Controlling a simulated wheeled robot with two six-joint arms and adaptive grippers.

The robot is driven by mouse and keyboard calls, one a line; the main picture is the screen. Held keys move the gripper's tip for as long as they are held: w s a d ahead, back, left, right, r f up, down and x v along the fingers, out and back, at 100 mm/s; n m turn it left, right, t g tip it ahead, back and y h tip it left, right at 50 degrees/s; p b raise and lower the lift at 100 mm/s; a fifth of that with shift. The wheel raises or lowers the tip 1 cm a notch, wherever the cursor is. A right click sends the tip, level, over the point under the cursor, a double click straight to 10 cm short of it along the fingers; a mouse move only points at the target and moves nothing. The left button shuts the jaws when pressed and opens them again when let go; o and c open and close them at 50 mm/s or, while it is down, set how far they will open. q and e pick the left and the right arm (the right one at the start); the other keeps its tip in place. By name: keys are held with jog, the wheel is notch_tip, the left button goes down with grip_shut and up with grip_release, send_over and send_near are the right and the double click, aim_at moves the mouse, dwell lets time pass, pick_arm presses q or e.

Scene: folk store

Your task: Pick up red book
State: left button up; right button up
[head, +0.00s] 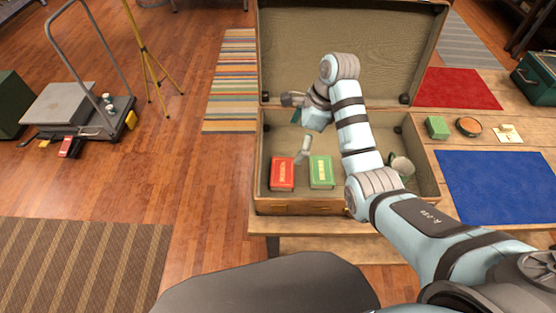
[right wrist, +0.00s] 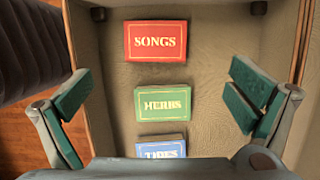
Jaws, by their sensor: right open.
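The red book (head: 282,172) lies flat in the open suitcase (head: 418,141), near its front left corner. In the right wrist view the red book (right wrist: 155,41) reads SONGS and is at the top. A green book (head: 321,171) lies beside it; the green book (right wrist: 162,103) reads HERBS in the right wrist view. A blue book (right wrist: 162,148) reading TIDES is partly cut off by the gripper's body. My right gripper (head: 298,125) is wide open and empty above the suitcase; its fingers (right wrist: 160,92) are spread on both sides of the books. My left gripper is out of view.
The suitcase lid (head: 290,50) stands up behind. A cup (head: 402,167) is at the suitcase's right side. On the table right of it are a green box (head: 437,127), a round bowl (head: 468,126) and a blue cloth (head: 500,187). A trolley (head: 70,103) stands at far left.

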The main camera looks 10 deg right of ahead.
jog(key=b, duration=0.2)
send_over(283, 172)
jog(key=s+d, duration=0.1)
jog(key=d, duration=0.1)
jog(key=x, duration=0.2)
jog(key=d+x, duration=0.1)
jog(key=x, duration=0.4)
jog(key=shift+s+d+f, duration=0.2)
jog(key=shift+s+f, duration=0.05)
jog(key=shift+f, duration=0.3)
jog(key=x, duration=0.2)
jog(key=b+x, duration=0.1)
jog(key=w+x, duration=0.1)
jog(key=x, duration=0.1)
jog(key=shift+d+f+b, duration=0.15)
jog(key=shift+f+b, duration=0.15)
jog(key=shift+f, duration=0.1)
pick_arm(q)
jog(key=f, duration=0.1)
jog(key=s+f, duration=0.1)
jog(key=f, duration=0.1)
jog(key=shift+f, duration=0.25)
pick_arm(e)
jog(key=shift+s+r, duration=0.15)
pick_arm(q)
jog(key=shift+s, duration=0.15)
pick_arm(e)
jog(key=c, duration=1.1)
